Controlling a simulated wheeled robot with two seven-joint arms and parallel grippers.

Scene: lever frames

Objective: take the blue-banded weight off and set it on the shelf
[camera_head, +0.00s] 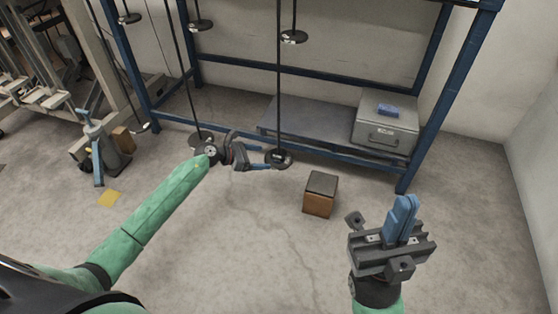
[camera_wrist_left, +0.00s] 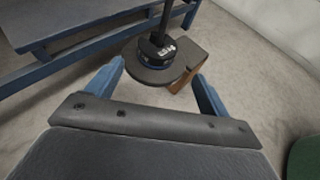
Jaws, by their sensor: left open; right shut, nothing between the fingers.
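A dark round weight with a blue band (camera_wrist_left: 153,59) hangs low on a rod in the left wrist view, resting on a wider grey disc (camera_wrist_left: 160,74). In the head view the hanging weight (camera_head: 279,157) is small, and its band is hard to make out. My left gripper (camera_head: 268,164) is open, with its fingers on either side of the weight and disc; I cannot tell whether they touch. The grey shelf (camera_head: 290,118), also in the left wrist view (camera_wrist_left: 65,18), is low in the blue frame behind. My right gripper (camera_head: 405,203) is shut and empty.
A brown dark-topped box (camera_head: 320,194) stands on the floor nearby. Other rods with discs hang left and above. The shelf's left part is clear.

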